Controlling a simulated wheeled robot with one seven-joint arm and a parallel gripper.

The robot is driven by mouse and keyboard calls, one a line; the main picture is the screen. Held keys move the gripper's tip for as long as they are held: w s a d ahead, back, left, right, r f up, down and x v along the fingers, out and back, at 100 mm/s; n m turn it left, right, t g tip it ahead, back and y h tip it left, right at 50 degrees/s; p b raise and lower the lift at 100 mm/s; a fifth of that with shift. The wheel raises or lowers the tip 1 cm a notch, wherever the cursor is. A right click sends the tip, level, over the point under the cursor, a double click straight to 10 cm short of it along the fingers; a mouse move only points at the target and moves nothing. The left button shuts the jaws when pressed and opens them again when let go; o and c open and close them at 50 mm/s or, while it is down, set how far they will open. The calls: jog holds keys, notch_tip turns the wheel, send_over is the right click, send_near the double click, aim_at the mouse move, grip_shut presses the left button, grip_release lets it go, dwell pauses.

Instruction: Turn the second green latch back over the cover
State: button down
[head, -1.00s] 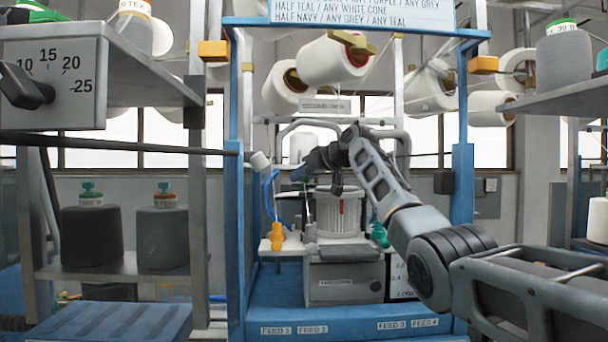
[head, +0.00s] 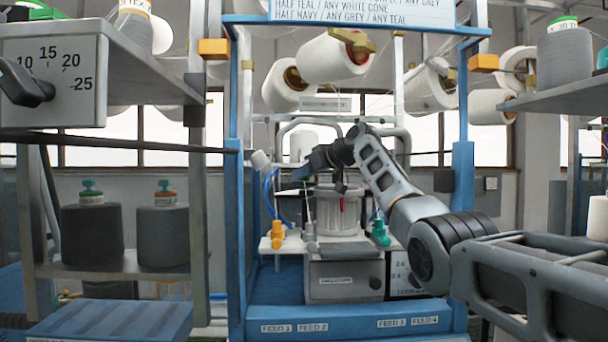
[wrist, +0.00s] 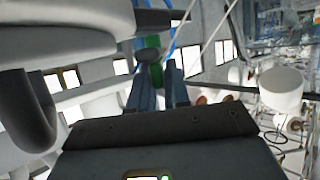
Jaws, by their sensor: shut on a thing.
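The knitting machine's pale ribbed cylinder (head: 337,215), with a red mark on its front, stands on a white table inside the blue frame. My gripper (head: 300,173) is at the cylinder's upper left, reaching in from the right. In the wrist view my gripper (wrist: 157,88) is shut on a green latch (wrist: 156,75), which shows between its two fingers. In the head view the latch is too small or hidden to make out. I cannot clearly tell the cover apart from the cylinder top, nor how far the latch lies over it.
A yellow-orange fitting (head: 277,234) stands left of the cylinder and a teal one (head: 380,233) right of it. Blue hoses run at the left. Large white cones (head: 335,58) hang above. A shelf with dark cones (head: 91,234) is at the left.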

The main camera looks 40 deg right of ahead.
dwell(0.3)
jog(key=c, duration=1.2)
grip_release()
jog(key=shift+s+d+r+b, duration=0.1)
jog(key=shift+s+d+b, duration=0.05)
jog(key=shift+s+b, duration=0.3)
jog(key=shift+b+v, duration=1)
jog(key=shift+v, duration=2.45)
jog(key=shift+o, duration=0.3)
